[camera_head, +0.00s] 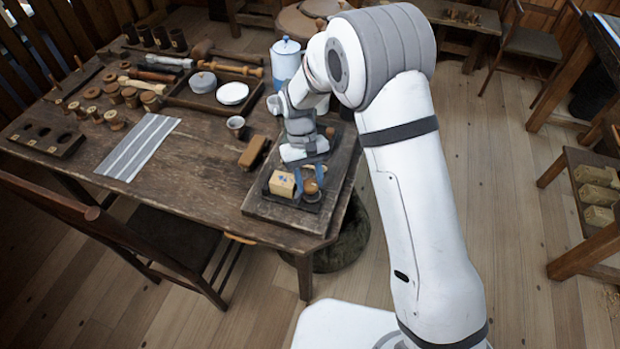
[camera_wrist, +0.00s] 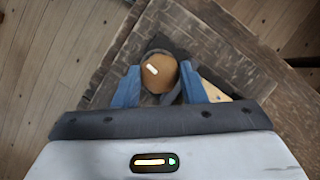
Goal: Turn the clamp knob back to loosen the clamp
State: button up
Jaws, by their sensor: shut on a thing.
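The clamp knob (camera_wrist: 158,73) is round and brown with a short pale mark on its top. It sits between the blue fingers of my gripper (camera_wrist: 158,88) in the wrist view, and my gripper is shut on it. In the head view the knob (camera_head: 310,187) shows low between the fingers of my gripper (camera_head: 311,178). A pale wooden block (camera_head: 282,184) lies beside the knob to the left, on the dark clamp base. The block (camera_wrist: 212,92) is partly hidden by a finger in the wrist view. The clamp stands on a dark board (camera_head: 268,212) at the table's front corner.
A brown block (camera_head: 253,152) and a small cup (camera_head: 236,126) stand left of the board. A blue-white pot (camera_head: 286,60) stands behind my arm.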

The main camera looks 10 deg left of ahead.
jog(key=shift+s+f, duration=0.1)
jog(key=o, duration=1)
jog(key=shift+r, duration=0.2)
jog(key=v, duration=0.7)
jog(key=shift+w+a+r+b, duration=0.1)
jog(key=shift+w+r+b, duration=0.15)
jog(key=shift+b, duration=0.15)
